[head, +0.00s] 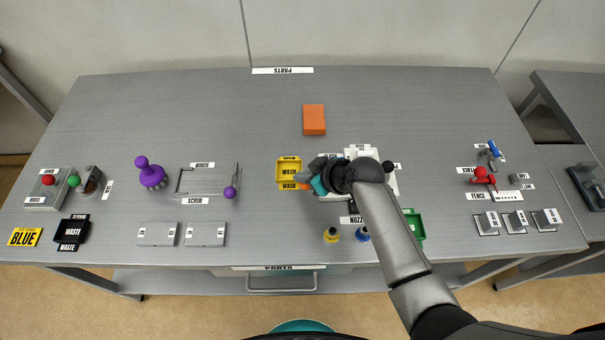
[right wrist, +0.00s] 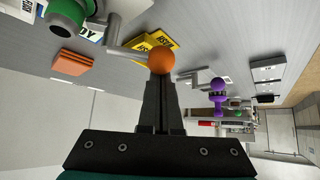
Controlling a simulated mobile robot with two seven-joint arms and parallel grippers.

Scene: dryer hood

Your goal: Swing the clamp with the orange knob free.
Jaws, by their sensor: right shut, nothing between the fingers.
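The orange knob (right wrist: 161,59) sits at the end of a grey metal clamp bar (right wrist: 127,50) in the right wrist view. A green part with a dark round end (right wrist: 68,18) is beside the clamp bar. Most of the fixture is hidden under my right arm in the head view. My left gripper is not in view.
A yellow WASH tray (head: 279,170) is just left of my gripper. An orange block (head: 314,118) lies farther back. A green tray (head: 418,226) and small nozzles (head: 332,235) are near the front edge.

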